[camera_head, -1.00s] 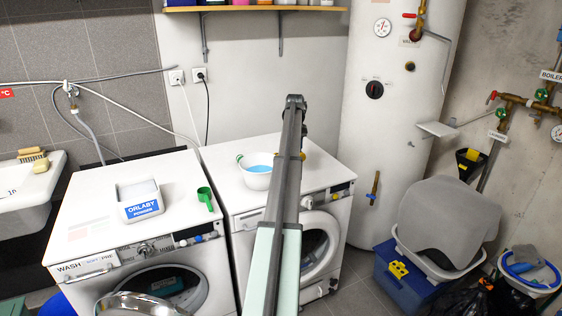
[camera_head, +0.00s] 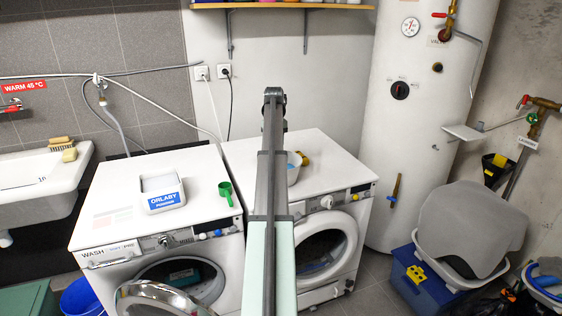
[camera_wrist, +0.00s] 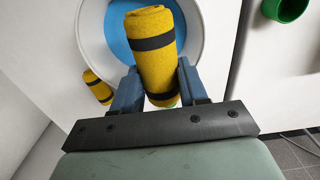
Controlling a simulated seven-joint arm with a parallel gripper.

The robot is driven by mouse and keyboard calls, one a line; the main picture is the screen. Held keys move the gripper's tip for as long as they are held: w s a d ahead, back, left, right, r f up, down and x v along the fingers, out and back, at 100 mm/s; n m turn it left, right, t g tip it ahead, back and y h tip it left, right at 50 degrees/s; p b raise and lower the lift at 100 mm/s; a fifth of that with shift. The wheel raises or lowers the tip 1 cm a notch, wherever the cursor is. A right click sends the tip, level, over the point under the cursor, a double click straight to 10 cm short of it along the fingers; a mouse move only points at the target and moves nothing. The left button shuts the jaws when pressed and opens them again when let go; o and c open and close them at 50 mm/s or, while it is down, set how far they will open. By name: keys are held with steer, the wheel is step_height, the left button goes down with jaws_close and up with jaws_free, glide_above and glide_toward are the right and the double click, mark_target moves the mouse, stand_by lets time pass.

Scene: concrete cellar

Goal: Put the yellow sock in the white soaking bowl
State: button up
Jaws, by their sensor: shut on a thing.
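My gripper (camera_wrist: 156,78) is shut on a yellow rolled sock (camera_wrist: 152,50) with two black bands, held between its blue fingers. In the wrist view the sock's far end overlaps the white bowl (camera_wrist: 198,22) and its blue water; its height above the bowl is unclear. In the head view the bowl (camera_head: 293,172) stands on the right-hand machine, partly hidden by my arm. My gripper and the held sock are hidden there. A second yellow roll with black bands (camera_wrist: 98,88) lies outside the bowl; a yellow bit (camera_head: 305,160) shows beside it in the head view.
A green scoop (camera_head: 227,192) and a white powder box (camera_head: 162,192) stand on the left-hand washing machine (camera_head: 110,190). The scoop's green cup also shows in the wrist view (camera_wrist: 286,8). A boiler (camera_head: 415,130) stands behind right. The right-hand machine's front top is mostly clear.

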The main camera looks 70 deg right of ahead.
steer(key=shift+f, duration=5)
steer(key=shift+f, duration=0.65)
steer(key=o, duration=0.8)
steer(key=shift+c, duration=0.2)
steer(key=shift+r, duration=0.15)
step_height(320, 180, up, 13)
